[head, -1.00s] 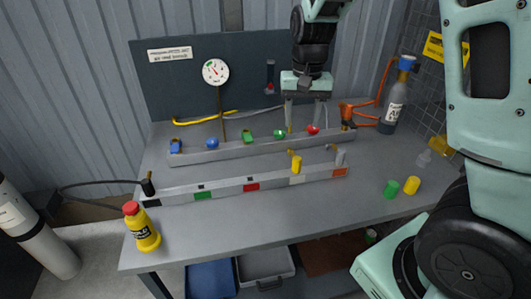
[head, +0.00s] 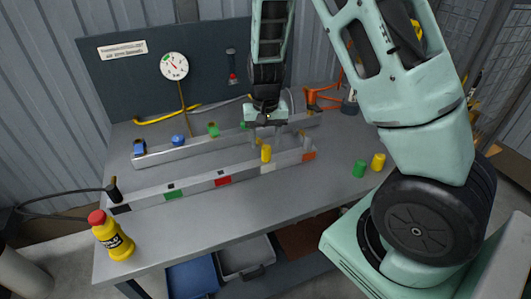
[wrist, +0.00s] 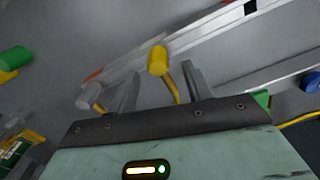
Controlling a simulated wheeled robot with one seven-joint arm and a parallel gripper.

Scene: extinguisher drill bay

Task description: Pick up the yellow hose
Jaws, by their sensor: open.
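The yellow hose (head: 160,118) lies along the back of the grey table, at the foot of the dark panel. A yellow cylindrical hose end (head: 266,153) stands at the front rail, beside its white mark. In the wrist view the yellow end (wrist: 158,60) shows with a thin yellow tail running down between my fingers. I cannot see whether it joins the hose at the back. My gripper (head: 272,138) is open, just above and behind the yellow end. In the wrist view my gripper (wrist: 161,85) has its fingers on either side of the tail, not closed on it.
The front rail (head: 200,187) and back rail (head: 205,147) cross the table. A grey end (head: 305,141) stands close right of the yellow one. Green (head: 359,169) and yellow (head: 378,162) cylinders stand at right. A yellow bottle (head: 112,238) stands front left.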

